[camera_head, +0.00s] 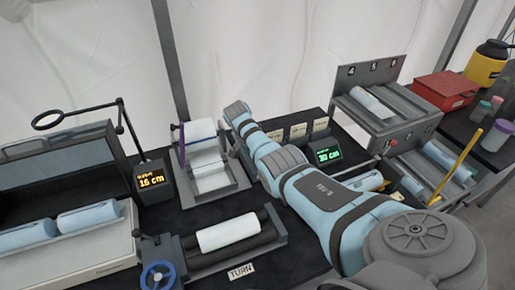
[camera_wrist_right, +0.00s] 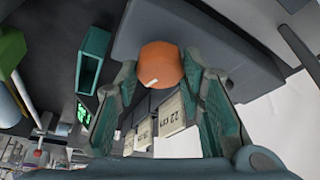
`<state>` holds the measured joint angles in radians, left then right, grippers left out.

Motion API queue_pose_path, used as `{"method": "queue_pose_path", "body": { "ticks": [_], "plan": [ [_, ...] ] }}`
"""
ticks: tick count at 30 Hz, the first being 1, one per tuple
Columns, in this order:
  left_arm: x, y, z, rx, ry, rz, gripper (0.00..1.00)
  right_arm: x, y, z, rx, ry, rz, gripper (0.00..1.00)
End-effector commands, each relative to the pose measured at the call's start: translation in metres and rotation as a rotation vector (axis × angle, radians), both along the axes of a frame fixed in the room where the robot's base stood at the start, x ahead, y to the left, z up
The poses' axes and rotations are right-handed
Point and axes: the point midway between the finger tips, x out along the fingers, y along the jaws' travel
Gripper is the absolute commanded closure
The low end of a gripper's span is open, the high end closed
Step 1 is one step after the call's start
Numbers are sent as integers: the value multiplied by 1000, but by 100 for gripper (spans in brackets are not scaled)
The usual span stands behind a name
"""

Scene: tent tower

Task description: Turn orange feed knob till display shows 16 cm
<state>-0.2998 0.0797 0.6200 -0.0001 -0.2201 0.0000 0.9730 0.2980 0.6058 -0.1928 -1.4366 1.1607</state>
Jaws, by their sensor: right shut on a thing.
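The orange knob (camera_wrist_right: 160,66) shows in the right wrist view, on the side of a dark grey block, with a small pale mark on its face. My right gripper (camera_wrist_right: 161,72) has one finger on each side of the knob and is shut on it. In the head view my right arm reaches over the table and hides the knob and the fingers. A display with green digits (camera_head: 325,155) reads 30 cm. Another display with orange digits (camera_head: 152,182) reads 16 cm. My left gripper is in neither view.
Small cards (camera_wrist_right: 171,116), one reading 22 cm, stand near the knob. A roller stand with white paper (camera_head: 203,150) is left of my arm. A white roll (camera_head: 229,233) lies on rollers in front. Numbered shelves (camera_head: 378,100) and a red box (camera_head: 444,90) stand at right.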

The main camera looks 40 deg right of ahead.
Motion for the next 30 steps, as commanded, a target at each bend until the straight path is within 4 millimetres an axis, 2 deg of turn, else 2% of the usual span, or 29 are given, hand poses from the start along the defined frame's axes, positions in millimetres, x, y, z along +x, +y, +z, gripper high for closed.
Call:
{"method": "queue_pose_path", "body": {
  "ticks": [4, 5, 8, 9, 20, 23, 30],
  "plan": [
    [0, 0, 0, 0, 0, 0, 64, -1, -1, 0, -1, 2, 0, 92],
    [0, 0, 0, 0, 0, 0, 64, -1, -1, 0, -1, 2, 0, 63],
    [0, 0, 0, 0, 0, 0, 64, 0, -1, 0, -1, 1, 1, 47],
    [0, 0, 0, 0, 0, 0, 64, 0, 0, 0, 0, 1, 1, 45],
    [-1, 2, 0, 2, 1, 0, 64, 0, 2, 6, -1, 0, 2, 45],
    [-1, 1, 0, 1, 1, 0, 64, 0, 8, 22, -1, -3, 3, 45],
    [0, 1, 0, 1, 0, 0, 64, -6, 34, 83, 1, -4, 3, 45]
  ]
}}
